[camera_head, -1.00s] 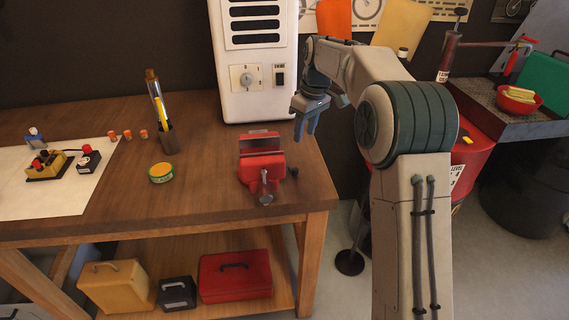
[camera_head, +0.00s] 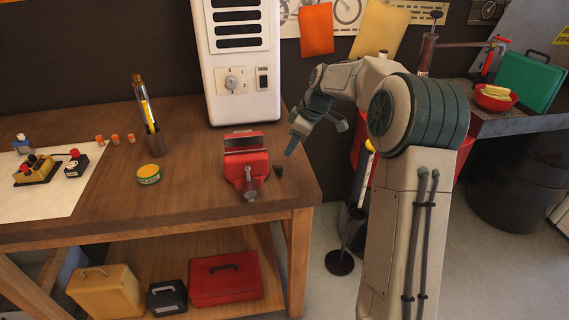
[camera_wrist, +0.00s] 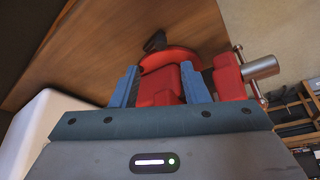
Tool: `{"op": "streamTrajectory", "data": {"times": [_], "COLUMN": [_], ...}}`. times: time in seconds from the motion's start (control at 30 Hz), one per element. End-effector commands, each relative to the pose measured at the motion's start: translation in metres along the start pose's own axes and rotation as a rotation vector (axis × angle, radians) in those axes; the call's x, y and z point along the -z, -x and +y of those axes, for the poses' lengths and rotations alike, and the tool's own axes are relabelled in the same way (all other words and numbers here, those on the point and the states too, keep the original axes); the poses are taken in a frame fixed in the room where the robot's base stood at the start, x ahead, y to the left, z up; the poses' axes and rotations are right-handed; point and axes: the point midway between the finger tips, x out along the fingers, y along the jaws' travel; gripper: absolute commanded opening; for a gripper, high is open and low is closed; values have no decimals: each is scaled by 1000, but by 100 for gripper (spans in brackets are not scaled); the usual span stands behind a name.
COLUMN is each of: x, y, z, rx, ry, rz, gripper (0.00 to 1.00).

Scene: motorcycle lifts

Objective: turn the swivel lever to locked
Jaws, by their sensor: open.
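A red bench vise (camera_head: 246,163) stands near the right end of the wooden workbench. The swivel lever (camera_head: 278,169), a small black handle, sticks out at the right of the vise base. In the wrist view the lever (camera_wrist: 155,41) shows beyond the red round base of the vise (camera_wrist: 168,60). My gripper (camera_head: 291,149) is in the air to the right of the vise, pointing down. In the wrist view its two blue fingers (camera_wrist: 161,88) are apart with nothing held; the vise shows between and beyond them. I cannot tell whether the lever is locked.
A white cabinet with a dial (camera_head: 236,80) stands behind the vise.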

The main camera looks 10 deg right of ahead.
Motion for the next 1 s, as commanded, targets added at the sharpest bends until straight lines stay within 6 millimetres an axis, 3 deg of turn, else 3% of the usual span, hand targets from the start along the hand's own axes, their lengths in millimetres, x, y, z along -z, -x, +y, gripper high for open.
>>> {"op": "streamTrajectory", "data": {"times": [0.2, 0.4, 0.6, 0.87, 1.0], "x": [2, 2, 1, 1, 1], "y": [-49, -80, -94, -95, -95], "z": [-2, -2, -1, -1, -1], "rx": [6, 4, 1, 1, 1], "ry": [3, 2, 1, 1, 1], "rz": [-2, -1, -1, -1, -1], "gripper": [41, 41, 41, 41, 8]}}
